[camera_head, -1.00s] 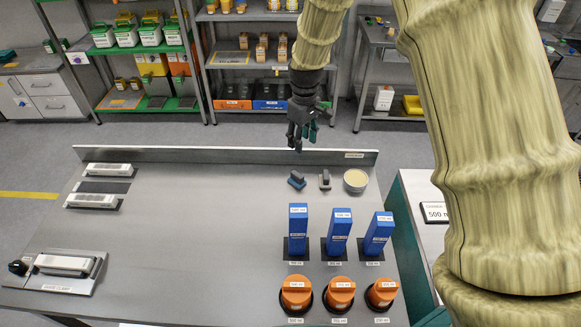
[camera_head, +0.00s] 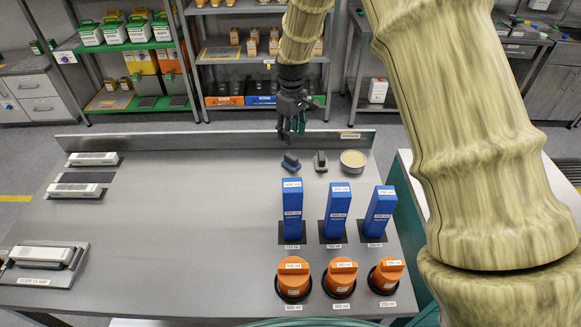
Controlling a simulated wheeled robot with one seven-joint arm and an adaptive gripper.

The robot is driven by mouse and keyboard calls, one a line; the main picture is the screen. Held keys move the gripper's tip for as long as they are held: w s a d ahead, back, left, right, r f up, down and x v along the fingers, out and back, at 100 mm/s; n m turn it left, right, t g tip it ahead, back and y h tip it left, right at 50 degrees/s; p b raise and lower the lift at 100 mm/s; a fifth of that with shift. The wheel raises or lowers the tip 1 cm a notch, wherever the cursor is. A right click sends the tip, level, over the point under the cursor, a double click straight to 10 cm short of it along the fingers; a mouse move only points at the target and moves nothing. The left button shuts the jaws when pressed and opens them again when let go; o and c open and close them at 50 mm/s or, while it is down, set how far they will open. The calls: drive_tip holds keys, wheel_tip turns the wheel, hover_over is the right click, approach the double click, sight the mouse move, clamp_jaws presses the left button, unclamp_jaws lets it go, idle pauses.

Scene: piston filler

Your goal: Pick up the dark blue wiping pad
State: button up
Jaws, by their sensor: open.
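The dark blue wiping pad (camera_head: 291,161) lies near the back edge of the grey bench, with a dark grip on top. A similar grey pad (camera_head: 320,161) sits just to its right. My gripper (camera_head: 292,136) points down, empty, above and slightly behind the dark blue pad in the picture. A gap shows between the fingertips and the pad. The fingers are small and dark here, so their exact spread is hard to see. Nothing hides the pad.
A round dish (camera_head: 353,161) stands right of the pads. Several blue upright blocks (camera_head: 292,210) and orange-topped round pieces (camera_head: 293,279) stand in front. A low back rail (camera_head: 220,141) runs behind. The bench's middle (camera_head: 190,220) is clear.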

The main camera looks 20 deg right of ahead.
sight(291, 156)
drive_tip(key=f, duration=0.1)
drive_tip(key=f+p, duration=0.1)
drive_tip(key=f, duration=0.2)
drive_tip(key=shift+w+f, duration=0.1)
drive_tip(key=shift+w, duration=0.25)
drive_tip(key=shift+s+f+p, duration=0.3)
drive_tip(key=shift+f+p, duration=0.1)
drive_tip(key=shift+f, duration=0.7)
drive_tip(key=f+p, duration=0.1)
drive_tip(key=f, duration=0.1)
drive_tip(key=f+p, duration=0.1)
drive_tip(key=shift+s+a+p, duration=0.1)
drive_tip(key=shift+s+p, duration=0.15)
drive_tip(key=shift+p, duration=0.1)
drive_tip(key=shift+f, duration=0.9)
clamp_jaws()
